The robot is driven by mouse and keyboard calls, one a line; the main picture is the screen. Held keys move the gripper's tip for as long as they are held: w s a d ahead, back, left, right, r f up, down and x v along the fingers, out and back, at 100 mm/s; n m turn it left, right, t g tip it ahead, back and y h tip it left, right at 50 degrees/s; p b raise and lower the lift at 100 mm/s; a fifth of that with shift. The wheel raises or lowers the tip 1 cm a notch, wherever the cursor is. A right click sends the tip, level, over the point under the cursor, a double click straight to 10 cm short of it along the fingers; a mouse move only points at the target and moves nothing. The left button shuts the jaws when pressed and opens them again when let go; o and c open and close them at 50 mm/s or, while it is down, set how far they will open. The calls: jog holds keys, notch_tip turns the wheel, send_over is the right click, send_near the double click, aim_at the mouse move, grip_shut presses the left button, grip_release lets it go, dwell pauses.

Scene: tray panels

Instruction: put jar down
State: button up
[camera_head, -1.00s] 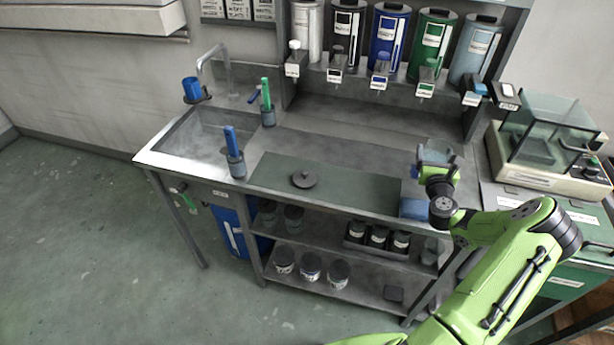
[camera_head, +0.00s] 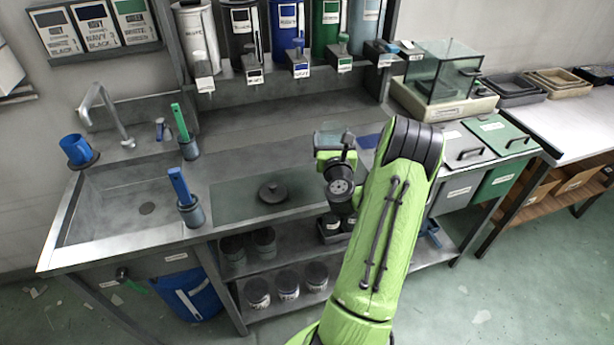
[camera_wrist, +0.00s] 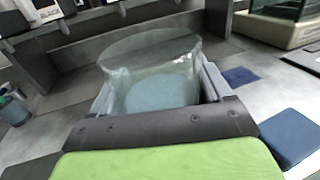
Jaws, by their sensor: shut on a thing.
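The jar (camera_wrist: 155,85) is clear glass with an open top, and it sits between the two fingers of my gripper (camera_wrist: 157,100) in the wrist view. In the head view the jar (camera_head: 334,138) shows as a small clear shape beyond my green wrist, over the right part of the workbench. My gripper (camera_head: 335,150) is shut on it. I cannot tell whether the jar's base touches the bench. A dark round lid (camera_head: 272,192) lies on the green mat (camera_head: 235,203) to the left of my gripper.
Paint dispensers (camera_head: 285,30) line the back shelf. The sink (camera_head: 130,205) is at the left, with blue and green brushes in holders beside it. A glass-topped balance (camera_head: 440,85) stands at the right. A blue pad (camera_wrist: 290,137) lies right of the jar.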

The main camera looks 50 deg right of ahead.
notch_tip(320, 180, down, 8)
jog(key=b, duration=0.6)
jog(key=shift+w+f, duration=0.1)
jog(key=shift+r, duration=0.2)
jog(key=shift+f, duration=0.2)
jog(key=o, duration=1.4)
jog(key=shift+o, duration=0.2)
jog(key=shift+r, duration=0.1)
